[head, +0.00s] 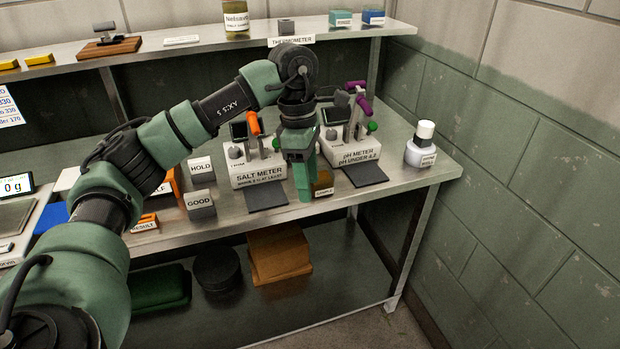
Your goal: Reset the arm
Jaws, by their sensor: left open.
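My left arm comes in from the left, and its green gripper (304,190) points down over the steel table (240,219), between the salt meter (257,172) and the pH meter (350,150). The gripper is open, and I see nothing held in it. A small brownish sample cup (323,180) with a label stands just right of the fingers, partly hidden by them; I cannot tell if they touch it. My right gripper is not in view.
HOLD (201,171) and GOOD (200,204) blocks stand left of the salt meter. A white bottle (421,146) stands at the right. A shelf (200,42) runs along the back; a wooden box (279,254) sits below. The green wall (530,190) bounds the right side.

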